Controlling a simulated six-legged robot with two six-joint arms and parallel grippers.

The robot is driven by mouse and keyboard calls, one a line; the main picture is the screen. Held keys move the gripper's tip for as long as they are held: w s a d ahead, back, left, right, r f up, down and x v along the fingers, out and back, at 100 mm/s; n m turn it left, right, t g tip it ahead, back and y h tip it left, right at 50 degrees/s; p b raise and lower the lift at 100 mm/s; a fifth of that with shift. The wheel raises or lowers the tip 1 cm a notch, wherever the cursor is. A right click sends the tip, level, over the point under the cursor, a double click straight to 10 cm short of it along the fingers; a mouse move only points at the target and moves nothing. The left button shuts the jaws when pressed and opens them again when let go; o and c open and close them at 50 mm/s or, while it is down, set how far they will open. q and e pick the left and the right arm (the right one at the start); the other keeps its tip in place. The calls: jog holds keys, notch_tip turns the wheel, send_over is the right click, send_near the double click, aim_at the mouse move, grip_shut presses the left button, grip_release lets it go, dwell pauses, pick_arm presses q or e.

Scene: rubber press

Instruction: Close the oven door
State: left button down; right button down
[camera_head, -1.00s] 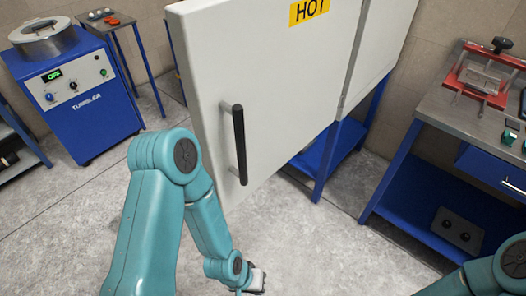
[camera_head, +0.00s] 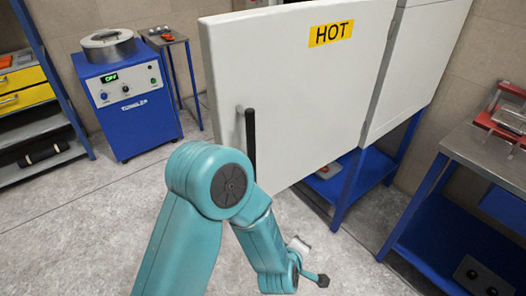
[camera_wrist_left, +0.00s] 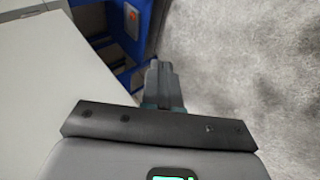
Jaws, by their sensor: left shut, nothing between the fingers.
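The white oven door (camera_head: 290,100) carries a yellow HOT label (camera_head: 331,34) and a black vertical handle (camera_head: 251,140). It stands open, swung out to the left past the blue stand. My left arm comes up from the bottom and covers the handle's lower end. My left gripper (camera_head: 318,279) is low, below and right of the handle, apart from the door's visible face. In the left wrist view the gripper fingers (camera_wrist_left: 164,84) are shut and empty, with a pale panel (camera_wrist_left: 50,85) to their left. My right gripper is out of view.
The blue tumbler machine (camera_head: 128,105) stands at the back left, beside a shelf with yellow drawers (camera_head: 25,90). A workbench (camera_head: 485,155) with a red press is at the right. The grey floor (camera_head: 100,230) at the left is clear.

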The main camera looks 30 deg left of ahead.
aim_at(253, 138)
pick_arm(q)
jog(key=w+r+n+t+y, duration=0.3)
jog(key=w+r+n, duration=0.1)
jog(key=r+n, duration=0.5)
jog(key=s+a+r+n+g+y+b, duration=0.1)
jog(key=s+r+n+y, duration=0.45)
jog(key=r+n, duration=0.55)
jog(key=s+a+r+n+g+y+b, duration=0.1)
jog(key=s+r+n+y, duration=0.45)
jog(key=r+n, duration=0.55)
jog(key=p+x, duration=0.4)
jog(key=x, duration=0.8)
jog(key=shift+w+p, duration=0.35)
jog(key=shift+p, duration=0.05)
jog(key=shift+w+a+f, duration=0.15)
jog(key=shift+w+a, duration=0.15)
jog(key=shift+a, duration=0.1)
